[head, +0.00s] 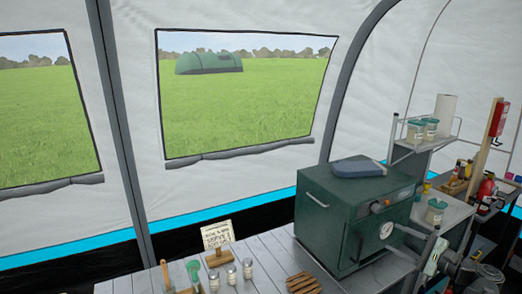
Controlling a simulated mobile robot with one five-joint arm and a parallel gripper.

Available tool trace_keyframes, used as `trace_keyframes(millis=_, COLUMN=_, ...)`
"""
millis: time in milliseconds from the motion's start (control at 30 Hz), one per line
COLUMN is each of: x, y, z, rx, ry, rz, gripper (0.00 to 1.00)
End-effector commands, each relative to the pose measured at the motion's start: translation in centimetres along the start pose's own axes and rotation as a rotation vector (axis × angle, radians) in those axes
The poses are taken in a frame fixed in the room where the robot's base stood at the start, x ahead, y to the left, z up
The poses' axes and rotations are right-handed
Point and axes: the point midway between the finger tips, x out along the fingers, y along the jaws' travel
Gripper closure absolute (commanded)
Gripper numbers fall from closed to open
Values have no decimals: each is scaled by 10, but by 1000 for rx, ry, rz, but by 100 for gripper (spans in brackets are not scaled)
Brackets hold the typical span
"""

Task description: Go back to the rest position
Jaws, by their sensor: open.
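The task names no other object. The view looks over a pale slatted table (253,258) inside a white-walled tent.
A dark green oven (325,215) with a dial stands on the table, a blue-grey case (358,167) on top.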

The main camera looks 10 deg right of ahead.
Motion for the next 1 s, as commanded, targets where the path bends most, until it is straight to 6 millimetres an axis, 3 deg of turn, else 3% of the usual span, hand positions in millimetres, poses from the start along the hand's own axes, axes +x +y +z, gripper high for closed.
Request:
trace_keyframes(millis=167, x=63, y=19, z=32, rx=-7, ry=-91, rz=67, gripper=45)
trace_keyframes(millis=333, x=140, y=63, z=80, rx=-27, ry=-188, rz=200, gripper=45)
trace_keyframes(millis=467, x=209, y=130, z=135, rx=-87, ry=-269, rz=391, gripper=45)
trace_keyframes(millis=600, x=261, y=222, z=197, rx=-234, ry=-345, rz=642, gripper=45)
trace_keyframes(millis=700, x=277, y=289, z=233, rx=-386, ry=-393, rz=826, gripper=45)
trace_keyframes(millis=800, x=280, y=345, z=256, rx=-568, ry=-434, rz=1002, gripper=45)
trace_keyframes(millis=900, x=270, y=390, z=264, rx=-783, ry=-464, rz=1176, gripper=45)
trace_keyframes(millis=1000, x=253, y=410, z=252, rx=-993, ry=-467, rz=1334, gripper=45)
